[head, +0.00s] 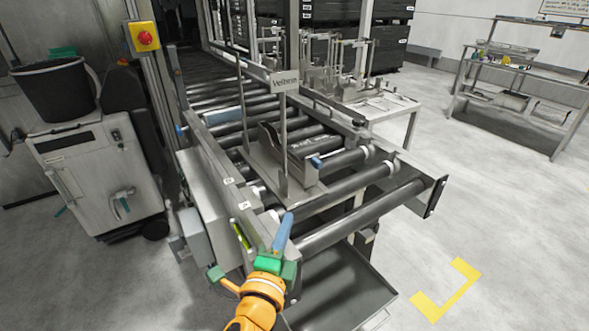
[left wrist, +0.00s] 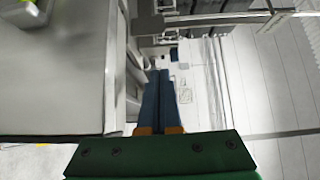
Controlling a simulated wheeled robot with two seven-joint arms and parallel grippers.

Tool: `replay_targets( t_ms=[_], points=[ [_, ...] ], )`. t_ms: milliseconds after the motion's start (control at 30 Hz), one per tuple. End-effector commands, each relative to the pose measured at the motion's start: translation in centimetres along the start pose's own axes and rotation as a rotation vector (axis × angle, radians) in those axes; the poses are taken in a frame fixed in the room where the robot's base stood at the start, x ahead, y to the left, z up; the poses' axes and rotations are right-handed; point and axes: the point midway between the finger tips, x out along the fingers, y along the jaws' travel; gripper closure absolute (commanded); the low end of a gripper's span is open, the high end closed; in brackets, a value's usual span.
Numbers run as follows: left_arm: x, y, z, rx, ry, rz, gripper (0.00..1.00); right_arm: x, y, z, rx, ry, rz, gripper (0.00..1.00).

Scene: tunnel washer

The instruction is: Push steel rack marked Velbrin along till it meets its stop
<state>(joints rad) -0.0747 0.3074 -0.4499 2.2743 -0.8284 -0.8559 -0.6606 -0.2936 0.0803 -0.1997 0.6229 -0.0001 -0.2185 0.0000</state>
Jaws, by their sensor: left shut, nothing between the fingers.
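The steel rack (head: 297,172) stands on the conveyor rollers, with upright posts and a plate (head: 285,80) reading Velbrin on top. Dark curved pieces sit inside its low frame. My left gripper (head: 285,226) is at the near left corner of the conveyor, in front of the rack and apart from it in the head view. Its blue fingers are shut together and empty; they also show in the left wrist view (left wrist: 158,98), pointing away from the camera. I cannot pick out the stop for certain. My right gripper is not in view.
The roller conveyor (head: 330,227) runs away to the back left between side rails. A grey tray (head: 345,300) lies below its near end. A grey cabinet (head: 95,170) with a black bucket (head: 55,88) stands left.

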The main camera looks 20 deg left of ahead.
Motion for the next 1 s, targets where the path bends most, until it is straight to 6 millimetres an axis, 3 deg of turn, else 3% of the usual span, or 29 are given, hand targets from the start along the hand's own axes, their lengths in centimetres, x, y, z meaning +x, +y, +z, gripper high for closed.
replay_targets(
  t_ms=[167, 600, 800, 1000],
  points=[
    [1.1, -0.1, 0.0, 0.001, -0.001, -0.001, 1.0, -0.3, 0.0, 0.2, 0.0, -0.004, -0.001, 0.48],
    [10.4, -0.1, 0.0, -0.002, -0.001, 0.001, 1.0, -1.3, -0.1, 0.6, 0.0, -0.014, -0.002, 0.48],
    [12.3, -0.1, 2.3, 0.001, -0.001, 0.001, 1.0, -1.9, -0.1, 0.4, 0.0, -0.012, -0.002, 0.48],
    [12.9, 0.1, 2.8, -0.002, 0.0, 0.001, 1.0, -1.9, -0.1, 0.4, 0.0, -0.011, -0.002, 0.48]
  ],
)
